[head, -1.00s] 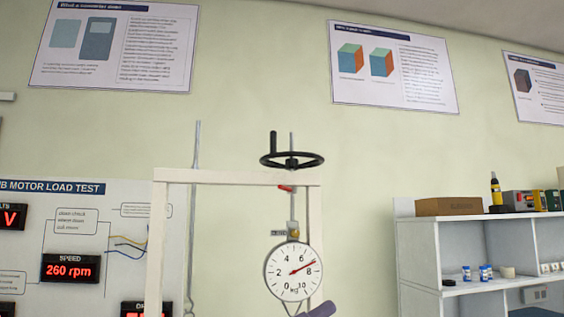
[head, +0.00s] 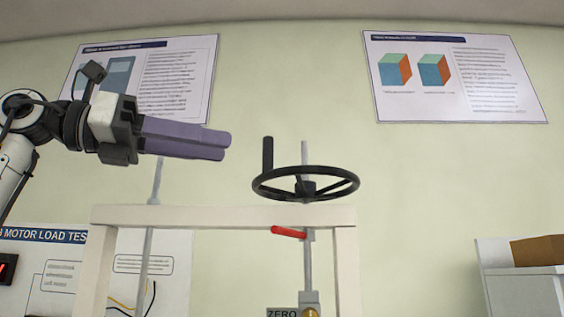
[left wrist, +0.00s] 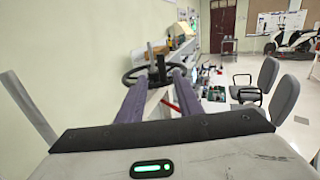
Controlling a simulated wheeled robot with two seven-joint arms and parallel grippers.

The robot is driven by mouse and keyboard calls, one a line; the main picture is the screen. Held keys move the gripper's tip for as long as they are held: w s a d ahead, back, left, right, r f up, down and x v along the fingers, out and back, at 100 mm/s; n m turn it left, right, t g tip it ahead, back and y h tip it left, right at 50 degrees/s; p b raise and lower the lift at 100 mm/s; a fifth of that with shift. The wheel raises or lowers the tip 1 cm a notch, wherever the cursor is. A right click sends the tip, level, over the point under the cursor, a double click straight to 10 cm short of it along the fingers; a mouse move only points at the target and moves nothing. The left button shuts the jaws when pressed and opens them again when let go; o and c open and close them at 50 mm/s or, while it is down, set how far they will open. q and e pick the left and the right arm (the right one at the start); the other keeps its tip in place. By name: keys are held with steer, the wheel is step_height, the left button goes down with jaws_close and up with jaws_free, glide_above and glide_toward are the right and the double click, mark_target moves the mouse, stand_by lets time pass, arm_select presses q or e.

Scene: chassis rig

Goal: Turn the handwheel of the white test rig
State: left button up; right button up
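The black handwheel (head: 306,189) lies flat on top of a vertical rod above the white test rig's top beam (head: 200,216). Its upright black handle (head: 268,154) stands at the rim's left side. My left gripper (head: 228,146) is to the left of the handle, at about its height in the picture, with its purple fingers pointing right. In the left wrist view the fingers (left wrist: 157,83) are spread apart with nothing held between them. The handwheel (left wrist: 133,76) shows beyond the fingertips. My right gripper is not in view.
A red lever (head: 289,232) sits on the rod below the wheel. A thin grey rod (head: 153,190) rises left of it. A white shelf with a brown box (head: 540,250) is at right. The left wrist view shows chairs (left wrist: 265,78) at right.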

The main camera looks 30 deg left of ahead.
mark_target(268, 152)
arm_select(q)
steer(key=p+x, duration=0.1)
steer(key=x, duration=0.8)
steer(key=shift+w+d+r, duration=0.1)
steer(key=shift+w+d, duration=0.1)
steer(key=shift+d, duration=0.2)
steer(key=shift+c, duration=0.2)
jaws_close()
